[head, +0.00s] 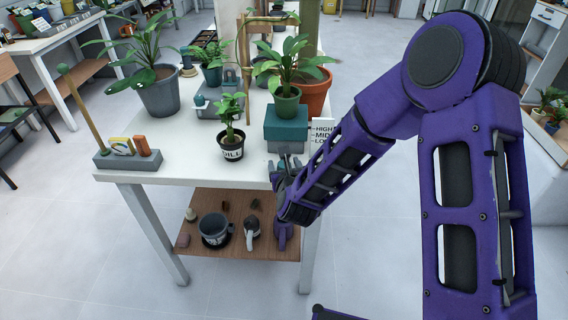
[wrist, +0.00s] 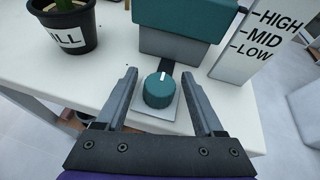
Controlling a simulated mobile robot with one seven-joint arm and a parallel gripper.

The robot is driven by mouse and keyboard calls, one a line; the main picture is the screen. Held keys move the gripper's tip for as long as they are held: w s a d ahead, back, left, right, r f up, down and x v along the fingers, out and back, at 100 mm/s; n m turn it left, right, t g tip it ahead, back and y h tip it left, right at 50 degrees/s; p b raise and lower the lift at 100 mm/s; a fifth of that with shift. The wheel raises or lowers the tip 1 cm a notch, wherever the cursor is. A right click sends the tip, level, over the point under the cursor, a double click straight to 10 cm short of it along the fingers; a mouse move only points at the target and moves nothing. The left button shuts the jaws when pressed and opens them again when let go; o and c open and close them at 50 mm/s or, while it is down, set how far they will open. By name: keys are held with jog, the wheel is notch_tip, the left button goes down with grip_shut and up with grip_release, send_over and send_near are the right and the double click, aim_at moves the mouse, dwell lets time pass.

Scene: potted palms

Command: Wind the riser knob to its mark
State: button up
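The riser knob (wrist: 158,91) is a teal cylinder with a white line on top, on a pale square plate at the table edge in the wrist view. My gripper (wrist: 159,72) is open, with one finger on each side of the knob and gaps between. In the head view my gripper (head: 287,168) hides the knob. The riser (head: 286,125) has a teal top and grey base, and a green potted plant (head: 288,102) stands on it.
A small black pot (head: 232,150) with a partly readable label stands left of the riser. A grey block with tools (head: 127,160) is at the table's front left. Larger potted plants (head: 160,95) stand behind. A lower wooden shelf (head: 265,245) holds a grey cup and other small items.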

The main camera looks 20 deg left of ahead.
grip_shut()
jog(key=shift+n, duration=0.3)
jog(key=n+y, duration=0.1)
jog(key=n+g+y, duration=0.1)
jog(key=n+g+y+p, duration=0.1)
jog(key=shift+w+d+r+y, duration=0.15)
jog(key=shift+w+d+y, duration=0.05)
jog(key=shift+d+y, duration=0.1)
jog(key=n+g+y+p, duration=0.1)
jog(key=n+g+y, duration=0.1)
jog(key=n+g, duration=0.1)
jog(key=shift+a, duration=0.15)
jog(key=n+g+y, duration=0.2)
jog(key=n+g, duration=0.3)
jog(key=g, duration=0.1)
jog(key=shift+n+p, duration=0.35)
jog(key=shift+n, duration=0.05)
jog(key=n+g, duration=0.2)
jog(key=g, duration=0.1)
jog(key=shift+n+g+p, duration=0.4)
jog(key=shift+n, duration=0.3)
jog(key=shift+s+g, duration=0.1)
jog(key=shift+g, duration=0.2)
